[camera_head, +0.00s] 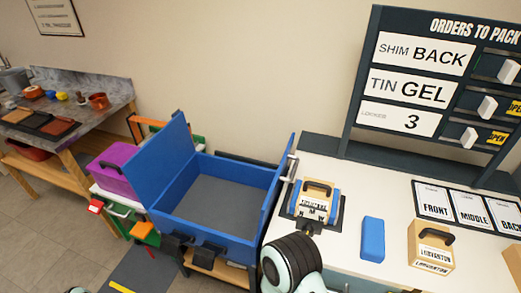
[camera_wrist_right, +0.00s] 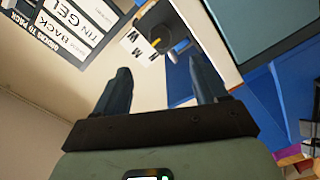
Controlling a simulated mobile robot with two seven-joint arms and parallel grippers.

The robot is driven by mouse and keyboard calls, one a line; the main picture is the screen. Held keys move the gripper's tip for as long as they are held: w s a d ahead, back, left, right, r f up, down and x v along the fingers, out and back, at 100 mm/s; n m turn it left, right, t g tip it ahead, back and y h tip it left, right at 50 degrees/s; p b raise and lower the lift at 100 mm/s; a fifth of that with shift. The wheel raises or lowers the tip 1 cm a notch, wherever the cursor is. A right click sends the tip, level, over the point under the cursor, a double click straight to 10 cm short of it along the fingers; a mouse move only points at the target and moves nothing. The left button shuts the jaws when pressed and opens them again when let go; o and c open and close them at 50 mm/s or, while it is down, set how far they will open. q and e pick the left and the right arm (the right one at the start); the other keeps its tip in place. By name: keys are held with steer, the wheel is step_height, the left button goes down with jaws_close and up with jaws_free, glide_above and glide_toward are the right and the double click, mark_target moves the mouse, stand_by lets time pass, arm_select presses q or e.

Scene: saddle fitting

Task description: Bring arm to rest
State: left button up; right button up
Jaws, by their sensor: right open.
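My right arm (camera_head: 290,262) comes in at the bottom centre of the head view, over the front of the white counter (camera_head: 345,245). Its gripper is hidden there. In the right wrist view my right gripper (camera_wrist_right: 164,85) shows two dark fingers spread wide apart with nothing between them. A tan block with a black handle and letters (camera_head: 315,204) sits on a blue holder on the counter, just beyond my right arm. My left gripper is not in view.
A large open blue box (camera_head: 277,195) stands left of the counter. A blue block (camera_head: 372,239) and another handled tan block (camera_head: 430,248) lie on the counter's right. The orders board (camera_head: 372,80) rises behind. A cluttered workbench (camera_head: 95,130) is at far left.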

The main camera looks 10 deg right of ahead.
steer(key=s+f+m+g+y, duration=0.3)
steer(key=f+g, duration=0.1)
steer(key=f, duration=0.6)
steer(key=s+f+m+g+y, duration=0.25)
steer(key=f+g, duration=0.25)
steer(key=f, duration=0.4)
steer(key=s+a+f+m+g+y, duration=0.2)
steer(key=s+a+g+y, duration=0.1)
steer(key=s, duration=0.3)
steer(key=s+a+f+m+g+y, duration=0.2)
steer(key=s+a+f+g+y, duration=0.1)
steer(key=s, duration=0.4)
steer(key=shift+a+f+g+y, duration=0.15)
steer(key=shift+f+g+y, duration=0.05)
steer(key=shift+g+y, duration=0.5)
steer(key=shift+s, duration=0.1)
